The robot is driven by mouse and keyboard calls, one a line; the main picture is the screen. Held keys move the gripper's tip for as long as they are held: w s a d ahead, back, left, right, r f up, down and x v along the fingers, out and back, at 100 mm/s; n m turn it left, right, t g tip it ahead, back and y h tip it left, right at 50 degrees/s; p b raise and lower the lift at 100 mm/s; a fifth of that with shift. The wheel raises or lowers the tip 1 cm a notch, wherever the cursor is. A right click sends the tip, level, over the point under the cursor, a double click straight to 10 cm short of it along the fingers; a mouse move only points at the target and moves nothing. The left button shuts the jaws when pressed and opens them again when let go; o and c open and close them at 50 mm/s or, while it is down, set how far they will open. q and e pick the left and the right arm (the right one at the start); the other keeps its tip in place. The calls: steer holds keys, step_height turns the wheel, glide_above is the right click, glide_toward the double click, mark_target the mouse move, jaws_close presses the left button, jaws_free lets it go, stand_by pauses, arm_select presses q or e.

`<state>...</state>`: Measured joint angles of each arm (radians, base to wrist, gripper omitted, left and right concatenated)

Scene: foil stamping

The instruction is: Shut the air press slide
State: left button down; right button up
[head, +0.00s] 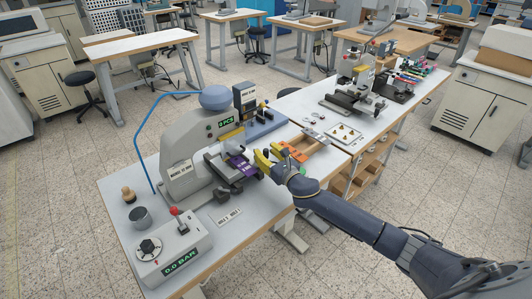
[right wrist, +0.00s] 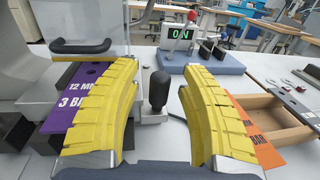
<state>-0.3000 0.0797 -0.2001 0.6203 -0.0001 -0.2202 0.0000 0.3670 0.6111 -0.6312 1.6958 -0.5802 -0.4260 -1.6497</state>
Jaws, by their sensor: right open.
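The grey air press (head: 185,145) stands on the near bench, with a dark slide under its head. A purple plate marked 12 MM 3 BAR (head: 243,166) lies at the slide, and it shows at the left of the right wrist view (right wrist: 88,90). My right gripper (head: 266,160) is open beside the plate. In the right wrist view, an upright black knob (right wrist: 157,88) on a metal block stands between its yellow fingers, apart from both. A black bar handle (right wrist: 80,46) is beyond the purple plate. My left gripper is out of view.
An orange plate (right wrist: 250,115) and a wooden tray (right wrist: 262,102) lie right of the gripper. A blue base (right wrist: 222,62) with a small display is behind the knob. A control box reading 0.0 BAR (head: 176,250) stands at the bench's front.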

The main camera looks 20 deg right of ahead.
jaws_close()
stand_by(0.3)
steer(key=shift+w+d, duration=0.1)
